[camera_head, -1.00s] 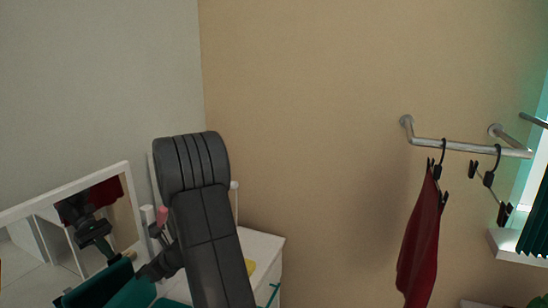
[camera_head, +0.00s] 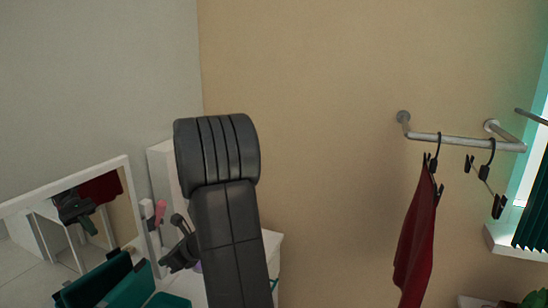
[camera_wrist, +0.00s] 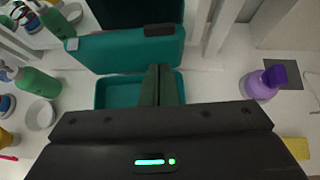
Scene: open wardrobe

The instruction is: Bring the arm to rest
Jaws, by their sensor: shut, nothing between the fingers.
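My gripper (camera_wrist: 160,86) is in the wrist view, its two dark fingers together and empty. It points over an open teal box (camera_wrist: 110,92) with a raised teal lid (camera_wrist: 125,50); I cannot tell the height between them. In the head view my arm (camera_head: 228,210) rises through the middle of the lower half, bent at a thick ribbed joint. The wrist end shows as a small dark shape left of the arm, partly hidden behind it.
A white-framed mirror (camera_head: 128,190) stands at left. A purple bottle (camera_wrist: 262,83), a green bottle (camera_wrist: 38,82) and a white bowl (camera_wrist: 40,114) stand around the box. A red garment (camera_head: 416,240) hangs from a metal rail (camera_head: 460,144) at right. The wall between is clear.

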